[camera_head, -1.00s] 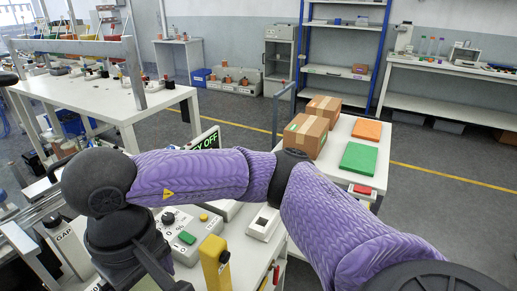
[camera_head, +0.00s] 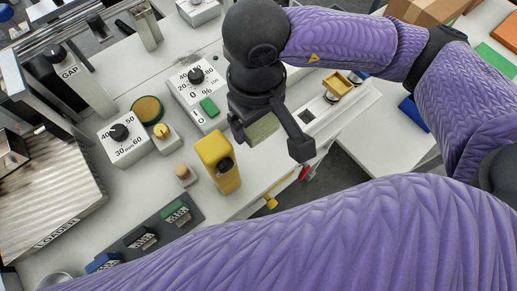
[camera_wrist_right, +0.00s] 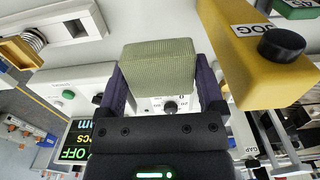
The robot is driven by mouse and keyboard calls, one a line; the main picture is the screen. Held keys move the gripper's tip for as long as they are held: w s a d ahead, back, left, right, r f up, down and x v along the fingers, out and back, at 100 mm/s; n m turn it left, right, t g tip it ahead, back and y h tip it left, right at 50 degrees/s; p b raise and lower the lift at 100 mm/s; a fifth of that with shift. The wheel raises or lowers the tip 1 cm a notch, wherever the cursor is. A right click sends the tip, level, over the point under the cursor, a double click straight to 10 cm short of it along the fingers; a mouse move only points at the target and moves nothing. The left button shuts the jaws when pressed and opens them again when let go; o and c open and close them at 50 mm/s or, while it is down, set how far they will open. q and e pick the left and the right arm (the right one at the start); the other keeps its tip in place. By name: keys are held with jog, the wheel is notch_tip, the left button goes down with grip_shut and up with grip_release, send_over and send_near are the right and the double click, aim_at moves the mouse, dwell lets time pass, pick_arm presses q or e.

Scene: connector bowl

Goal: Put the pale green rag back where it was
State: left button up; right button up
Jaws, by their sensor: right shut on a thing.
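The pale green rag (camera_wrist_right: 158,65) is a folded, block-like cloth between the two fingers of my right gripper (camera_wrist_right: 165,92) in the right wrist view. In the head view, my right gripper (camera_head: 268,134) is shut on the rag (camera_head: 262,130), only part of which shows. It is over the white worktop (camera_head: 235,165), right of the yellow JOG block (camera_head: 217,162) and below the white control box with the green button (camera_head: 199,92). I cannot tell whether the rag touches the surface. My left gripper is not in view.
A grey dial box (camera_head: 123,140), a round brown-topped pad (camera_head: 148,108) and a dark connector rack (camera_head: 150,235) stand to the left. A white fixture with a yellow part (camera_head: 337,86) is to the right. A large purple arm link of mine fills the bottom.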

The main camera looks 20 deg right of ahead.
jog(key=b, duration=0.2)
send_over(257, 159)
notch_tip(257, 159, down, 9)
jog(key=shift+r, duration=0.1)
notch_tip(257, 159, down, 5)
jog(key=shift+r+b, duration=0.15)
jog(key=shift+b, duration=0.5)
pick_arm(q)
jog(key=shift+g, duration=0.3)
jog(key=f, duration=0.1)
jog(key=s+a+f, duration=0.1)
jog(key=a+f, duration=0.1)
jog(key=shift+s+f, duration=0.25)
pick_arm(e)
jog(key=shift+r, duration=0.15)
